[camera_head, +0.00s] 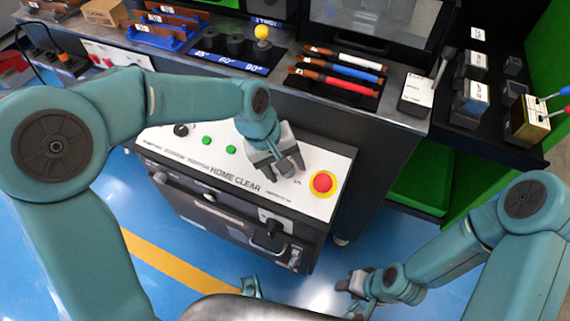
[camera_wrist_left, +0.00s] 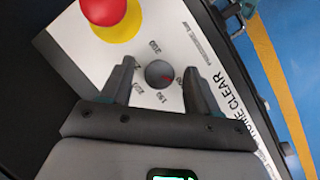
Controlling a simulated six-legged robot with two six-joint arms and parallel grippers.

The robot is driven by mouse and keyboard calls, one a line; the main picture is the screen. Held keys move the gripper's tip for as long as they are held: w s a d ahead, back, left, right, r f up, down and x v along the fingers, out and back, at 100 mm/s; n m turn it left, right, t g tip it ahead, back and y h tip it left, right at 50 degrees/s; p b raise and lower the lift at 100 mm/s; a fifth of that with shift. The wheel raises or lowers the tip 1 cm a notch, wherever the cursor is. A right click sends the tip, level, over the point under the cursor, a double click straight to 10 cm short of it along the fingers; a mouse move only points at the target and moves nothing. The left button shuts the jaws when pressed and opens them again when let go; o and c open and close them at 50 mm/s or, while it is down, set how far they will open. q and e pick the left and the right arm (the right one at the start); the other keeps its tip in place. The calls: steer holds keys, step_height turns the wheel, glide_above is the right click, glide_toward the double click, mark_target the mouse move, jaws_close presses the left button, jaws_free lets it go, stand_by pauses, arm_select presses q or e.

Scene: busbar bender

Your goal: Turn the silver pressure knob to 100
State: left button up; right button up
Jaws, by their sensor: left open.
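The pressure knob (camera_wrist_left: 159,74) shows in the left wrist view as a round dark grey knob with a small red mark on its right side. It sits on a white panel (camera_wrist_left: 83,42) with printed numbers around it, among them 200 and 150. My left gripper (camera_wrist_left: 159,68) is open, with one finger on each side of the knob and visible gaps between. In the head view my left gripper (camera_head: 287,168) is over the right part of the panel and hides the knob. My right gripper (camera_head: 352,290) is low at the right, away from the panel; its fingers are unclear.
A red button on a yellow base (camera_head: 323,183) is close to the right of my left gripper; it also shows in the wrist view (camera_wrist_left: 105,10). Green buttons (camera_head: 219,145) are to the left. A bench with colour-handled tools (camera_head: 345,77) stands behind the panel.

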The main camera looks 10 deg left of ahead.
arm_select(q)
steer(key=p+v, duration=0.4)
steer(key=v, duration=1.2)
steer(key=shift+p, duration=0.4)
steer(key=shift+d, duration=0.1)
